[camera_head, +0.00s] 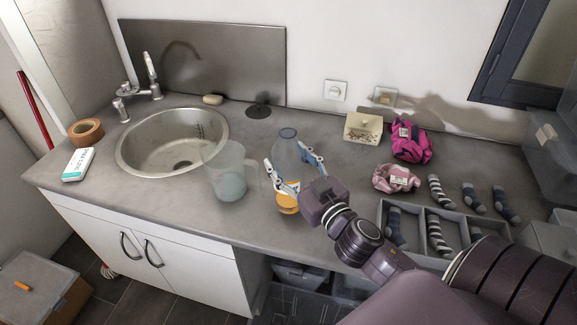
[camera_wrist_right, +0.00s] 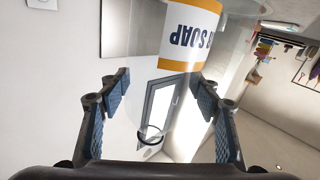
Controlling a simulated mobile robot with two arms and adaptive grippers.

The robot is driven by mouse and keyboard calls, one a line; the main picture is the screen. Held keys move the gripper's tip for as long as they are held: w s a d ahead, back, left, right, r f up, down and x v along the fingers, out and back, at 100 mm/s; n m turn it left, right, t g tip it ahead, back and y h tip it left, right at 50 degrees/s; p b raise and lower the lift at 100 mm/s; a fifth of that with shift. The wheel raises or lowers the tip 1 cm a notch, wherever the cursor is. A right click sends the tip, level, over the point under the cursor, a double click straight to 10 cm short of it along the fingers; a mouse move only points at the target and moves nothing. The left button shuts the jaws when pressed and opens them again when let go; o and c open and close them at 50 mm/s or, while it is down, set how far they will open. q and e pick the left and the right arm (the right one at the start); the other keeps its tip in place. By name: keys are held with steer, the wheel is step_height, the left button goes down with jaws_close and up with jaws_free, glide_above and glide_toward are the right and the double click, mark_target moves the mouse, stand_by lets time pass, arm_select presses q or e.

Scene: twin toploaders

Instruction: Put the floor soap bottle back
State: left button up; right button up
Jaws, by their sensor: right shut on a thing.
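The floor soap bottle (camera_head: 286,152) is clear, with a dark ring at its top and an orange and white label low down. It stands about upright over the counter right of the jug; I cannot tell whether its base touches the counter. My right gripper (camera_head: 290,168) is shut on the bottle, its blue-padded fingers on either side. In the right wrist view the bottle (camera_wrist_right: 227,45) sits between the fingers of the gripper (camera_wrist_right: 165,105), its label reading "SOAP" upside down. My left gripper is not in view.
A clear jug (camera_head: 228,178) stands close left of the bottle. The sink (camera_head: 128,145) is further left. A floral box (camera_head: 362,128), pink cloths (camera_head: 411,143) and a divided sock tray (camera_head: 418,262) lie to the right. The counter behind the bottle holds a dark round disc (camera_head: 258,112).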

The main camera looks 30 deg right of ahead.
steer(key=shift+w+f, duration=0.15)
steer(key=shift+f, duration=0.8)
steer(key=shift+f, duration=0.15)
steer(key=o, duration=2)
steer(key=shift+c, duration=0.2)
